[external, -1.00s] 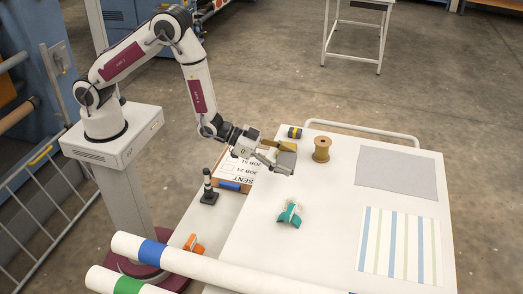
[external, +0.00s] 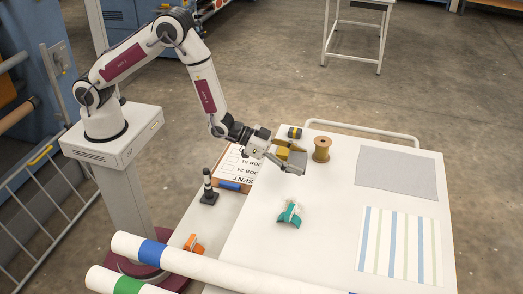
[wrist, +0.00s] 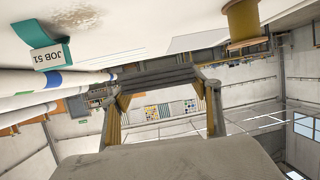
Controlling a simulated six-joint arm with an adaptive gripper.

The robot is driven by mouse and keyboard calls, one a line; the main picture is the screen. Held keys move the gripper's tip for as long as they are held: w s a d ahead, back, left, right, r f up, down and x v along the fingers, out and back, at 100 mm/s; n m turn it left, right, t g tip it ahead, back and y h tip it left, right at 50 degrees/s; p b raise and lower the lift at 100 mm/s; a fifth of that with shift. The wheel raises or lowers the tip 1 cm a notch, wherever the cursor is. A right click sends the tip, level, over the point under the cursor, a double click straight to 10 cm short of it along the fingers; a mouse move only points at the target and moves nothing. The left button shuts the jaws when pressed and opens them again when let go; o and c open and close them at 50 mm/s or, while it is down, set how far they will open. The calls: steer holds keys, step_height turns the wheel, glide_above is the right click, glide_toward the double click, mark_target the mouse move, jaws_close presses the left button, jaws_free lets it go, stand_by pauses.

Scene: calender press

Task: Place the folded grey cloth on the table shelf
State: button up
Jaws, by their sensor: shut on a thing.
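My gripper (external: 286,157) is above the far left part of the white table (external: 330,215), shut on a small grey folded cloth (external: 297,161). In the wrist view the cloth (wrist: 160,77) shows as dark grey layers between the two yellow-padded fingers. The cloth appears clear of the tabletop, though the exact gap is hard to judge. A lower white surface (external: 183,222) extends left of the tabletop; I cannot tell whether it is the table shelf.
A wooden spool (external: 321,149) and a dark-and-yellow roll (external: 295,133) stand close to my gripper. A teal item (external: 289,214) lies in front. Grey (external: 396,172) and striped (external: 399,245) sheets cover the right.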

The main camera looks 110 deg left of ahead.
glide_above(294, 186)
steer(key=shift+w+f, duration=0.1)
steer(key=shift+f, duration=2.6)
steer(key=shift+f, duration=1.9)
steer(key=shift+f, duration=0.2)
steer(key=o, duration=1)
steer(key=shift+r, duration=0.1)
steer(key=shift+d+v, duration=0.1)
steer(key=shift+v, duration=1.85)
steer(key=shift+d+v, duration=0.15)
steer(key=shift+v, duration=1.8)
